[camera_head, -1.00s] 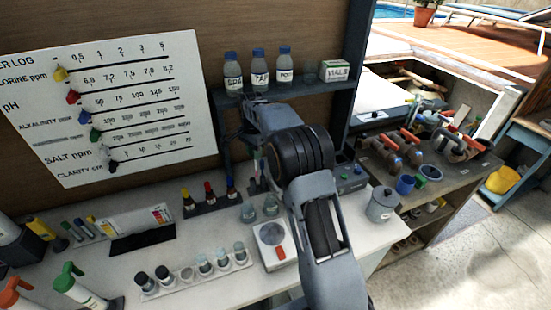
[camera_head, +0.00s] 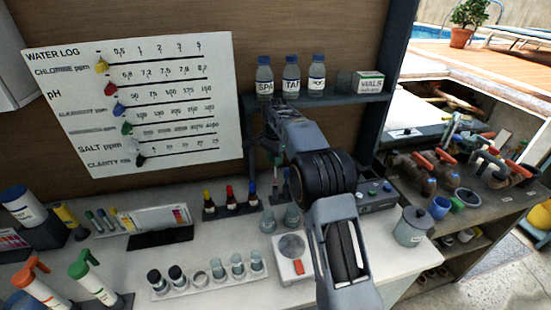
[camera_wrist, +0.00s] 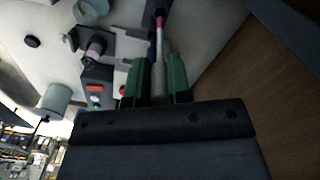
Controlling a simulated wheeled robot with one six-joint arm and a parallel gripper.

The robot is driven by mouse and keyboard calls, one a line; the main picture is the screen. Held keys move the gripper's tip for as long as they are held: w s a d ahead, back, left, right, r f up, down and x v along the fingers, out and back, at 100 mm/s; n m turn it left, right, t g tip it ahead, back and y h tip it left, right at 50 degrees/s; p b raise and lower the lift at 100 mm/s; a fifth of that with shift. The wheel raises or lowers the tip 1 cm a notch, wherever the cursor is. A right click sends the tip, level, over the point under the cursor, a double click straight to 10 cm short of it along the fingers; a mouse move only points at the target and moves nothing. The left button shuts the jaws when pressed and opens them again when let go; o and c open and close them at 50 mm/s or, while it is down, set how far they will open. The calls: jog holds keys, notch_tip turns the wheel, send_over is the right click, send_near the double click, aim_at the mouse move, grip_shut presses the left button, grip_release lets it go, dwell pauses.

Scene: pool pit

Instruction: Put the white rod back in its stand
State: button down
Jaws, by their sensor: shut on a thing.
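My gripper (camera_wrist: 158,72) shows in the wrist view as two green fingers, shut on a pale rod (camera_wrist: 159,48). The rod has a thicker grey part between the fingers, a thin whitish shaft and a pink end. The pink end points at a dark piece (camera_wrist: 153,10) at the top edge, which may be the stand; I cannot tell whether the rod is inside it or apart. In the head view my gripper (camera_head: 278,166) is small and partly hidden by my arm, behind the bench's glass beakers. The stand cannot be made out clearly there.
Beakers (camera_head: 291,214), a scale (camera_head: 292,256), a rack of dropper bottles (camera_head: 232,209) and a vial rack (camera_head: 205,288) stand close by on the bench. A grey control box (camera_head: 379,196) and a lidded pot (camera_head: 412,226) are to the right. A shelf (camera_head: 330,100) with bottles hangs above.

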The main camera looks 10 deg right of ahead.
jog(key=shift+f, duration=0.35)
dwell(0.3)
jog(key=shift+f+b, duration=0.55)
jog(key=shift+f, duration=0.6)
jog(key=shift+f+b, duration=1.05)
jog(key=shift+f, duration=0.85)
jog(key=shift+f+b, duration=0.35)
jog(key=shift+f, duration=0.2)
jog(key=c, duration=1)
grip_release()
notch_tip(320, 180, up, 7)
jog(key=p, duration=0.6)
